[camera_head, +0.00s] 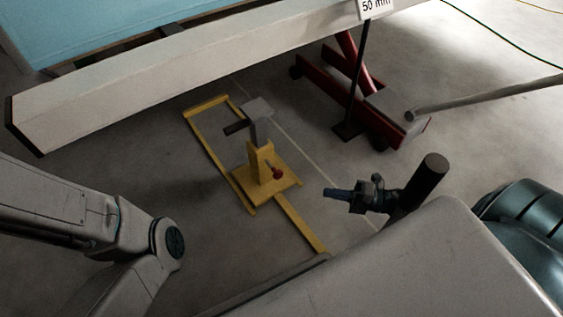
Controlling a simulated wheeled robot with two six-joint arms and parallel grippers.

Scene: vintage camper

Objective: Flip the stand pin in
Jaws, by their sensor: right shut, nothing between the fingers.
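A yellow stand (261,166) stands upright on the floor, with a grey block (258,108) at its top. A pin with a small red knob (277,173) sticks out of the lower post on its right side. My right gripper (328,193) is right of the pin and points left toward the stand. Its fingers are shut and empty, with a visible gap between their tips and the red knob. My left arm (130,228) comes in from the left, but its gripper is not in view.
A long pale beam (160,85) crosses the top, beside a light blue panel (120,30). A red jack (385,115) with a grey handle (485,98) stands at upper right, near a post with a "50 mm" sign (376,7). Yellow floor bars (210,145) extend from the stand.

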